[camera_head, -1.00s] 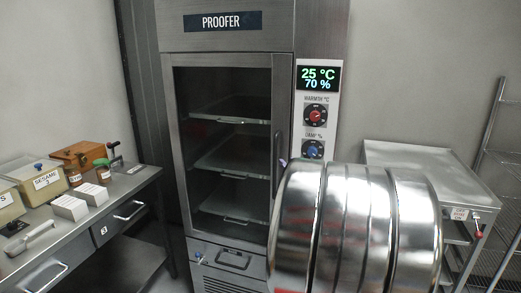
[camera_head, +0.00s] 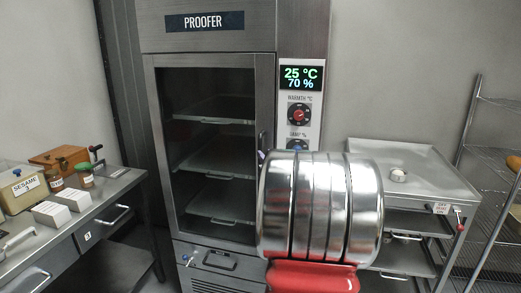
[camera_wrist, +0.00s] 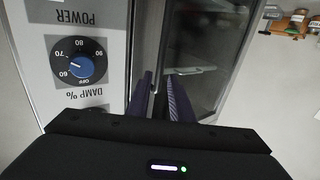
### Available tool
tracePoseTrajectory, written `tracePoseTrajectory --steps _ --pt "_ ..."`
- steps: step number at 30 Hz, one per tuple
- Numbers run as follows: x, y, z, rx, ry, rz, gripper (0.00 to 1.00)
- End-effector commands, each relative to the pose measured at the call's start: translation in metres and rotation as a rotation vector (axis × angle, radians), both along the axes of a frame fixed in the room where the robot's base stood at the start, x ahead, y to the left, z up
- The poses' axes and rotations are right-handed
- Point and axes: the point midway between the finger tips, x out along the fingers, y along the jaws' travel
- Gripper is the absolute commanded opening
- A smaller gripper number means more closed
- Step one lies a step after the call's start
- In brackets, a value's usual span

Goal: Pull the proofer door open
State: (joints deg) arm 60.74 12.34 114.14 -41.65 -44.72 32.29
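The proofer (camera_head: 300,35) is a tall steel cabinet. Its glazed door (camera_head: 210,58) looks closed, with several shelves behind the glass. The dark vertical door handle (camera_head: 263,138) is on the door's right side, its lower part hidden behind my arm. My gripper is mostly hidden in the head view; only a bit of purple finger (camera_head: 261,155) shows at the handle. In the wrist view, which is upside down, my gripper's two purple fingers (camera_wrist: 159,98) are close together on either side of the dark handle and look shut on it.
The control panel (camera_head: 301,110) with dials is right beside the handle; its blue damp dial (camera_wrist: 80,67) is close to my gripper. A steel table (camera_head: 415,170) stands at right, a wire rack (camera_head: 490,150) beyond it. A counter (camera_head: 105,195) with boxes is at left.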

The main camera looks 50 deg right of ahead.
Motion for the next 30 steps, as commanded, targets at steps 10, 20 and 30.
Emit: tracePoseTrajectory --steps 10,20,30 --pt "0.041 -0.026 -0.001 0.0 0.0 0.001 0.2" --pt "0.06 -0.039 0.0 0.0 0.0 0.0 0.2" --pt "0.06 -0.039 0.0 0.0 0.0 -0.001 0.14"
